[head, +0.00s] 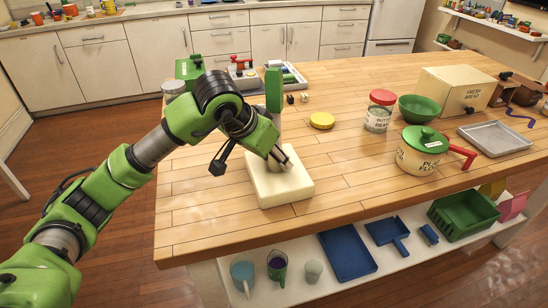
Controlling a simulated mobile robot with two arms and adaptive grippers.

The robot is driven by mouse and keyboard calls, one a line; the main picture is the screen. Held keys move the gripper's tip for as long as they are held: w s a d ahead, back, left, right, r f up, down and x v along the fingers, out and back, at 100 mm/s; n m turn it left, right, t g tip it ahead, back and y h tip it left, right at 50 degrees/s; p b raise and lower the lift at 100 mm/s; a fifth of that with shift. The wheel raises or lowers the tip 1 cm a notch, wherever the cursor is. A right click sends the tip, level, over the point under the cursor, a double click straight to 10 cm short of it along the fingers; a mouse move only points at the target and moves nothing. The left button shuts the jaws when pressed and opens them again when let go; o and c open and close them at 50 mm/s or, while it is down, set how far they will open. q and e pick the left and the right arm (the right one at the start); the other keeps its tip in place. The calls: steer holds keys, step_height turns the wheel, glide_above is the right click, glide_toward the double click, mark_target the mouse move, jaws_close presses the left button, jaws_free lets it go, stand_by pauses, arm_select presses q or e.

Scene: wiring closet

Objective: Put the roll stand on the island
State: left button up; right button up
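The roll stand has a square cream base (279,182), a pale post and a green upper part (273,90). It stands upright on the wooden top of the island (210,205), near the front left part. My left gripper (284,164) points down to the right, just above the base and in front of the lower post. The wrist hides part of the post. I cannot tell whether the fingers are closed on it. My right gripper is not in view.
Right of the stand are a yellow lid (322,121), a red-lidded jar (379,111), a green bowl (418,108), a flour canister (422,152), a bread box (456,91) and a grey tray (495,137). Behind is a compartmented tray (293,77). The front left top is clear.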

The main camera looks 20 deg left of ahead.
arm_select(q)
steer(key=shift+r, duration=0.1)
steer(key=shift+r, duration=0.2)
steer(key=p+v, duration=0.4)
steer(key=v, duration=0.7)
steer(key=shift+s+a+r+p, duration=0.15)
steer(key=shift+s+r+p, duration=0.15)
steer(key=shift+p, duration=0.1)
steer(key=shift+f, duration=0.1)
